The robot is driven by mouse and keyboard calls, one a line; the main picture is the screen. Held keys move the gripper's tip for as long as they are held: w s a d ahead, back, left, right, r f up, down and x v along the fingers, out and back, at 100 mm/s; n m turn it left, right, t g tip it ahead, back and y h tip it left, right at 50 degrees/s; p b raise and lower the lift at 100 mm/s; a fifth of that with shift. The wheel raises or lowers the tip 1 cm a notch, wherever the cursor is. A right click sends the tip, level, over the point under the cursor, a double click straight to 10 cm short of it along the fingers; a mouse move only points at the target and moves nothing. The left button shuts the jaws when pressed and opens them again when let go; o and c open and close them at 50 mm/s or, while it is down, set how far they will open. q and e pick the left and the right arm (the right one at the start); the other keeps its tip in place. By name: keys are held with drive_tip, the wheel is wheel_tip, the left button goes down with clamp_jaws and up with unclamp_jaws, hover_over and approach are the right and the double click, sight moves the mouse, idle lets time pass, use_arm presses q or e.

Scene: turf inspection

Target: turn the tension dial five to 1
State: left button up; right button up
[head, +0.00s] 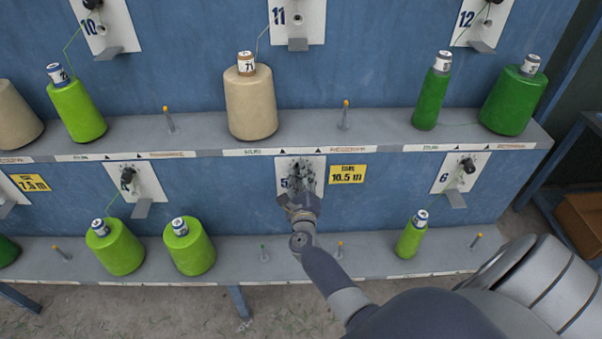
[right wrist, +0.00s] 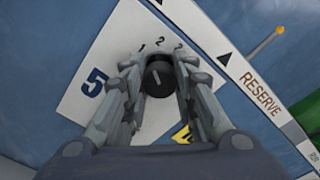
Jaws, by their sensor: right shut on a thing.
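Tension dial five is a round black knob (right wrist: 160,78) on a white plate (right wrist: 85,103) with a blue 5, seen in the right wrist view. Small printed figures, a 1 and what look like two 2s, stand above the knob. A short pale mark on the knob's face points up and slightly left, roughly towards the figures; its exact setting is hard to read. My right gripper (head: 301,178) is shut on the knob, one finger on each side. In the head view the gripper hides most of the dial on its plate (head: 282,170). My left gripper is out of view.
A yellow 10.5 m label (head: 347,174) is right of the plate. The upper shelf (head: 200,146) above holds a beige cone (head: 251,105) and green cones. The lower shelf (head: 228,274) holds lime cones (head: 189,248) to the left and a small one (head: 411,238) to the right.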

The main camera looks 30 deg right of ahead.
drive_tip(key=shift+n+p, duration=0.55)
drive_tip(key=shift+n, duration=1.45)
drive_tip(key=o, duration=1.1)
drive_tip(key=v, duration=1.2)
